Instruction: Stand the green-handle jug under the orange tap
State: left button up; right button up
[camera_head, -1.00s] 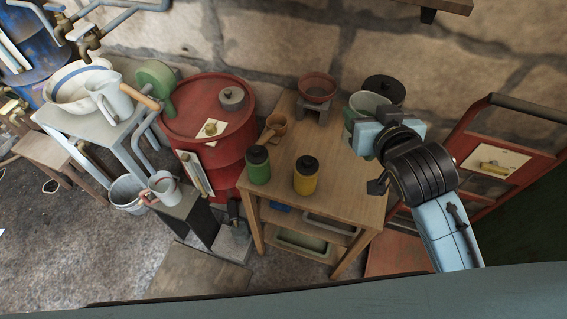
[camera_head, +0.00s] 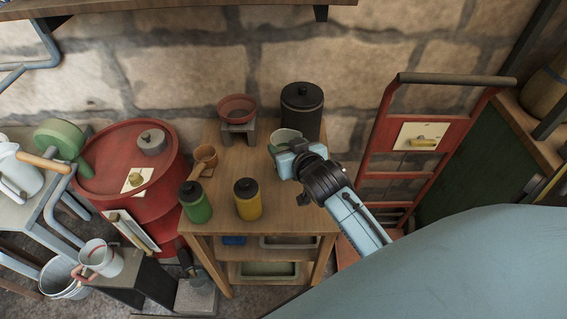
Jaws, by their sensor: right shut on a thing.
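A pale jug (camera_head: 285,137) stands at the back right of the wooden table, partly hidden behind my right gripper (camera_head: 284,158). The gripper is shut at the jug's near side, and its fingertips and the handle are mostly covered from this angle. The jug looks upright; I cannot tell whether its base touches the table. The orange tap is not in view. My left gripper is not in view.
A dark lidded canister (camera_head: 302,112) stands behind the jug. A red bowl (camera_head: 238,108) sits on a small stand to the left. Green (camera_head: 195,203) and yellow (camera_head: 248,200) jars stand at the table's front. A red hand truck (camera_head: 412,150) is at the right, a red drum (camera_head: 118,150) at the left.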

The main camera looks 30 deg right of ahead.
jog(key=shift+f, duration=0.35)
notch_tip(320, 180, down, 3)
jog(key=shift+f+b, duration=0.2)
jog(key=shift+b, duration=0.4)
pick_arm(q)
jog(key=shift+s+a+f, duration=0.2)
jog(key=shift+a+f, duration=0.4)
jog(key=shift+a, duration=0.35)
pick_arm(e)
jog(key=shift+r, duration=0.1)
jog(key=o, duration=1)
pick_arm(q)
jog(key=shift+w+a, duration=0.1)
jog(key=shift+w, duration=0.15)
pick_arm(e)
jog(key=shift+o, duration=0.2)
